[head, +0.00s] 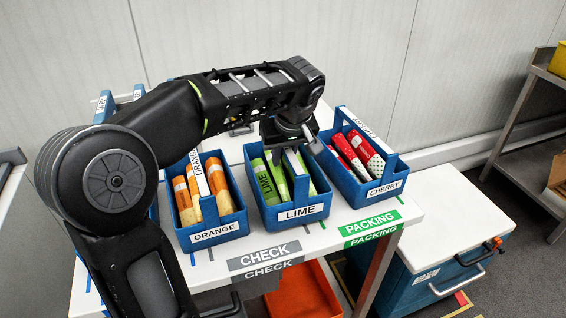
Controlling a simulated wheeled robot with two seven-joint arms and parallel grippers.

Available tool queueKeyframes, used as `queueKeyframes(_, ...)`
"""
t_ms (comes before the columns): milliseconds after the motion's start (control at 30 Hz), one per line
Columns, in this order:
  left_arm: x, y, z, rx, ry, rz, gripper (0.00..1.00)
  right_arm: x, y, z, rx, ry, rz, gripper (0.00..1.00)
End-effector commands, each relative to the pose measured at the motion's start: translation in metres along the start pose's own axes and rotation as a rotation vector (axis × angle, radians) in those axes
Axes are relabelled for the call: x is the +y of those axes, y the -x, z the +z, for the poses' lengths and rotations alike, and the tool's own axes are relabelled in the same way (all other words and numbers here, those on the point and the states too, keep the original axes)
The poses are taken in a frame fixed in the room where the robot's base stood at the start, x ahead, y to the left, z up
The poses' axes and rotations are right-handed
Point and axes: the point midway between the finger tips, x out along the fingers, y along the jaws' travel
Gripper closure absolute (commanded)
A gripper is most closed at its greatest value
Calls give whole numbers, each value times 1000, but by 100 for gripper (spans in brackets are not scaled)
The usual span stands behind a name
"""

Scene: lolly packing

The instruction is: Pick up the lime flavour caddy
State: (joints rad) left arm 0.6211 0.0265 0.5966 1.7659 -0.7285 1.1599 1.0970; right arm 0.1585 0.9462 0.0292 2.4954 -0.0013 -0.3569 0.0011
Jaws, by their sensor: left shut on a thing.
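The lime caddy (289,217) is a blue open box with a white LIME label and green packets inside. It stands upright on the white table between two other caddies. My left gripper (294,146) is over it, shut on the top of its handle. The gripper and forearm hide the back part of the caddy. I cannot tell whether its bottom touches the table. My right gripper does not show.
The orange caddy (213,233) stands close on the left and the cherry caddy (376,190) close on the right. The table (409,213) has CHECK and PACKING labels at its front. A red-orange bin (303,293) is below. A blue cabinet (440,285) stands right.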

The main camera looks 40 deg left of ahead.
Motion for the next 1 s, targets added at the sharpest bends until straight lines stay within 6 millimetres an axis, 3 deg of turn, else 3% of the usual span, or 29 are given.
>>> queueKeyframes(300,1,53,-23,6,1,5,100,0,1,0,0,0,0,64)
queueKeyframes(500,1,78,-33,4,1,3,100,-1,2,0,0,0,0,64)
queueKeyframes(1000,0,83,-35,3,1,1,100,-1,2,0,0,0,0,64)
